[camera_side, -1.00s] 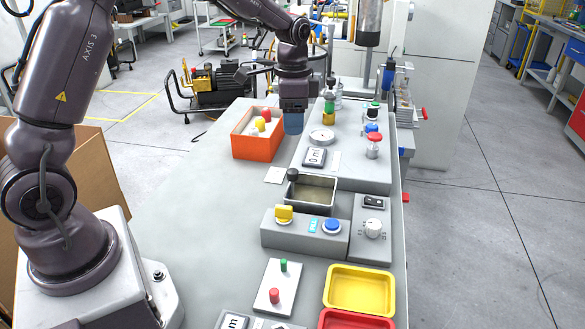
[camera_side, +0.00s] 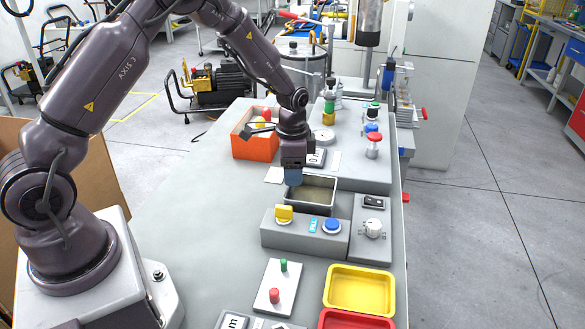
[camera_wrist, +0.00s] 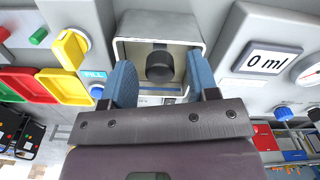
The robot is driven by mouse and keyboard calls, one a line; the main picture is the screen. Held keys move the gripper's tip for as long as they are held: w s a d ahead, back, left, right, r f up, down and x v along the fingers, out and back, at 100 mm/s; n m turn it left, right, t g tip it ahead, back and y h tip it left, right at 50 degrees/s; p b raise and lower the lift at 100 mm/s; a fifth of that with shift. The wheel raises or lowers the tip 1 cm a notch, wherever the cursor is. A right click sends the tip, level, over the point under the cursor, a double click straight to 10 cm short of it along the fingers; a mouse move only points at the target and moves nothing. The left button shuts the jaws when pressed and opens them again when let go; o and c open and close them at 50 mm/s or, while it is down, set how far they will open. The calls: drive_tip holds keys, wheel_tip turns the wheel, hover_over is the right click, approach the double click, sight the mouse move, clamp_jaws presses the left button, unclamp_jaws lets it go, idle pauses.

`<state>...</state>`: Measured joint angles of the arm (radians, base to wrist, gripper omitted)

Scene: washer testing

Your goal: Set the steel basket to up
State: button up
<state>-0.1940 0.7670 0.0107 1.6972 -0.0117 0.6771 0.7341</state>
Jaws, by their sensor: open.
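A rectangular steel basin (camera_side: 318,208) sits behind the grey control box in the side view; it also shows in the wrist view (camera_wrist: 197,22). A black round knob (camera_wrist: 160,65) stands at the basin's near end in the wrist view. I take it for the steel basket's handle; the basket cannot be told apart from the basin.
The control box (camera_side: 268,238) in front carries a yellow switch (camera_side: 284,213) and a blue button (camera_side: 332,226). A grey panel with a dial (camera_side: 373,228) is at right. An orange bin (camera_side: 256,148) stands behind left.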

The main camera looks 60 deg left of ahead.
clamp_jaws()
wheel_tip(320, 180, up, 4)
drive_tip(key=shift+f, duration=0.2)
drive_tip(key=shift+r, duration=0.2)
unclamp_jaws()
wheel_tip(320, 180, up, 13)
idle(0.5)
drive_tip(key=shift+f, duration=0.1)
